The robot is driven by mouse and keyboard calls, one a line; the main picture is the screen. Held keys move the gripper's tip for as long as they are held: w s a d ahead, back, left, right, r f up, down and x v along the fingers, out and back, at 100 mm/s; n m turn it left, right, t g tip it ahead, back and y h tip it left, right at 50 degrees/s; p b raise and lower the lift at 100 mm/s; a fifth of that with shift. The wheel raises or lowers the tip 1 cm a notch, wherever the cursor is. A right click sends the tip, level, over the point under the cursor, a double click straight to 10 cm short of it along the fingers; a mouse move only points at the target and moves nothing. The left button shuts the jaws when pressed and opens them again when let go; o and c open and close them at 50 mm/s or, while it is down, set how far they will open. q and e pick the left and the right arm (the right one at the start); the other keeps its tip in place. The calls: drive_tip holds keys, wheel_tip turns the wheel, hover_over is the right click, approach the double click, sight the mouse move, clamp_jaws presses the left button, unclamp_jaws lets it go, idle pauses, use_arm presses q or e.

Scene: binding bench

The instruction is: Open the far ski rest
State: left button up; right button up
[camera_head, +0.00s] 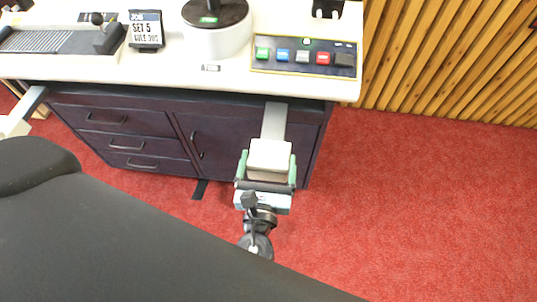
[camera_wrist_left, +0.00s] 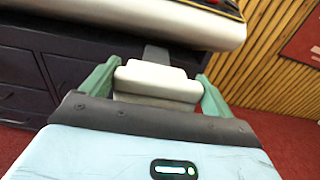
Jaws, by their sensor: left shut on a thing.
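The ski rest is a cream block (camera_head: 269,153) on a flat grey bar (camera_head: 274,120) that comes out from under the bench top's front edge, near its right end. My left gripper (camera_head: 267,168) has its green fingers on either side of the block and is shut on it. In the left wrist view the block (camera_wrist_left: 158,80) sits between the fingers, with the bar (camera_wrist_left: 155,54) behind it. A second grey bar (camera_head: 30,101) with a pale block (camera_head: 13,126) shows at the left edge, partly cut off. My right gripper is out of view.
The cream bench top (camera_head: 170,72) carries a panel of coloured buttons (camera_head: 304,57), a round stand (camera_head: 217,30), a job sign (camera_head: 146,30) and a slotted plate (camera_head: 45,40). Dark drawers and a door (camera_head: 225,145) are below. Red carpet (camera_head: 420,200) is clear at right, by a slatted wall.

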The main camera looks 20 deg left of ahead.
use_arm(q)
drive_tip(key=o, duration=1.2)
drive_tip(key=shift+v, duration=3.9)
